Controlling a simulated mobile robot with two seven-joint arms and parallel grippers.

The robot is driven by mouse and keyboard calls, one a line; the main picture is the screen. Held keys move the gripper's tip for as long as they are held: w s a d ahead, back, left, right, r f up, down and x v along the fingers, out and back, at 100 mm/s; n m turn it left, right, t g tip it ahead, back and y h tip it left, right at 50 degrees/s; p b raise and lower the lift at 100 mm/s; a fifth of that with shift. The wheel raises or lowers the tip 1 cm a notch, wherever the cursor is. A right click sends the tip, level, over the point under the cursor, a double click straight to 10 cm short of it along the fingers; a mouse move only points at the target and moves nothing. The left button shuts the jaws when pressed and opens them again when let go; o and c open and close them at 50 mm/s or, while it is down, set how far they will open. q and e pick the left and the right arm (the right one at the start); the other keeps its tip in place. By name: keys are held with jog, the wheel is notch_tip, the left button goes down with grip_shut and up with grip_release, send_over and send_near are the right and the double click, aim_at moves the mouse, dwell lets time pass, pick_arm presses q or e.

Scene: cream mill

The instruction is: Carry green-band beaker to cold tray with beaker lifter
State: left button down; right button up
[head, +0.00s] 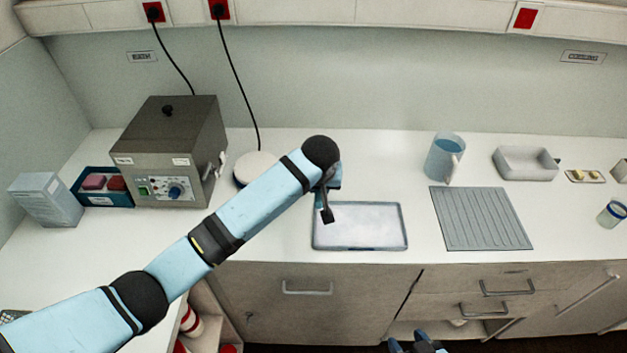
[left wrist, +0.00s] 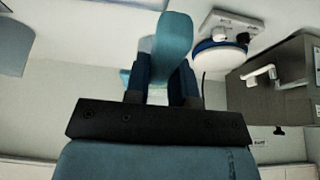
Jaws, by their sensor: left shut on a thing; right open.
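My left gripper (head: 327,192) hangs over the left part of a blue-rimmed tray with a pale, frosty surface (head: 375,242), which looks like the cold tray. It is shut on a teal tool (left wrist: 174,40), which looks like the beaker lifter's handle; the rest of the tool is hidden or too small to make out. I see no beaker in the lifter. My right gripper (head: 416,347) is open at the bottom edge, low in front of the drawers, and only partly in view. A beaker with a blue-looking band (head: 612,213) stands at the far right; I make out no green band.
A grey heater box (head: 168,150) and a round white-topped device (head: 256,166) stand left of the tray. A light-blue jug (head: 444,158), a ribbed grey mat (head: 482,218) and a white basin (head: 525,165) lie to its right. Bare counter separates tray and mat.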

pick_arm(q)
jog(key=s+d+f, duration=0.2)
jog(key=s+d, duration=0.4)
jog(key=d, duration=0.5)
jog(key=shift+s+d, duration=0.2)
jog(key=shift+s, duration=0.2)
dwell(1.2)
jog(key=shift+f+b, duration=0.55)
jog(key=shift+f, duration=1.55)
jog(key=shift+f+b, duration=0.45)
jog(key=shift+f, duration=1.8)
dwell(0.5)
jog(key=shift+p, duration=0.5)
